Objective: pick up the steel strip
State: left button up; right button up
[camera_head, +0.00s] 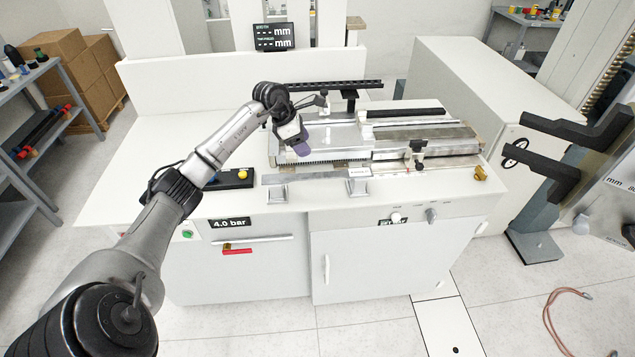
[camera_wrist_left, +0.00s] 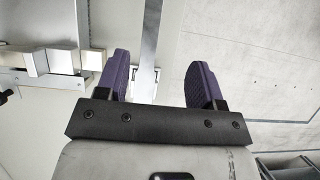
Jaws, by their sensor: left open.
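The steel strip (camera_head: 308,177) is a thin flat grey bar lying level across two small white stands (camera_head: 359,187) at the front of the white bench. In the left wrist view the strip (camera_wrist_left: 150,38) runs lengthwise away, its near end seen between the fingers. My left gripper (camera_head: 301,147) has purple finger pads and points down over the bench, above and seemingly a little behind the strip in the head view. In the left wrist view its fingers (camera_wrist_left: 162,85) are spread apart with nothing gripped. My right gripper is not seen.
A long metal fixture with a scale (camera_head: 340,156) lies behind the strip. A black box with a yellow knob (camera_head: 236,177) sits to the left. A small display (camera_head: 273,37) stands at the back. Black prongs (camera_head: 572,128) jut in at the right.

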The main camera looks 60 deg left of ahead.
pick_arm(q)
jog(key=a, duration=0.1)
send_near(318, 175)
jog(key=shift+w+d+f+g+p, duration=0.15)
jog(key=shift+w+f, duration=0.1)
jog(key=shift+f, duration=0.2)
jog(key=shift+w+d+f+g+p, duration=0.15)
jog(key=shift+w+f, duration=0.1)
jog(key=shift+f, duration=0.2)
jog(key=shift+p+x, duration=0.4)
jog(key=shift+x, duration=1.9)
jog(key=shift+w+f, duration=0.2)
jog(key=shift+f, duration=0.3)
jog(key=c, duration=1)
jog(key=shift+r, duration=0.1)
grip_shut()
